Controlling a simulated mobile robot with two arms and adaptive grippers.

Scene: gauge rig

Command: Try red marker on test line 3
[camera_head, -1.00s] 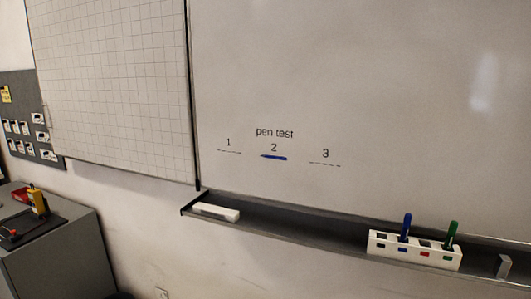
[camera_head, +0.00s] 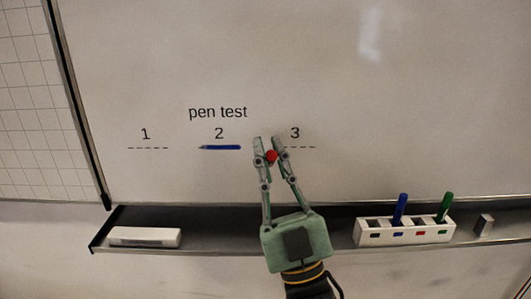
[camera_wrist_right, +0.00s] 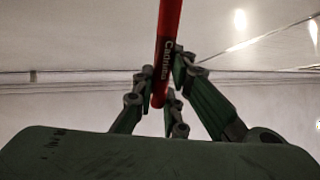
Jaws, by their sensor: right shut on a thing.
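My right gripper (camera_head: 267,148) reaches up from the bottom in the head view and is shut on the red marker, whose round red end (camera_head: 271,156) shows between the fingertips. In the right wrist view the red marker (camera_wrist_right: 168,50) stands between the fingers, its upper part beyond the frame. Test line 3 (camera_head: 305,147) is a dashed black line under the number 3 on the whiteboard (camera_head: 440,90). The fingertips overlap the left part of line 3; whether the marker touches the board cannot be told. My left gripper is not in view.
Line 2 carries a blue stroke (camera_head: 220,147); line 1 (camera_head: 148,148) is dashed only. On the tray (camera_head: 215,238) below are a white eraser (camera_head: 144,237), a white marker holder (camera_head: 400,237) with a blue marker (camera_head: 400,208) and a green marker (camera_head: 445,207), and a small grey block (camera_head: 484,225).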

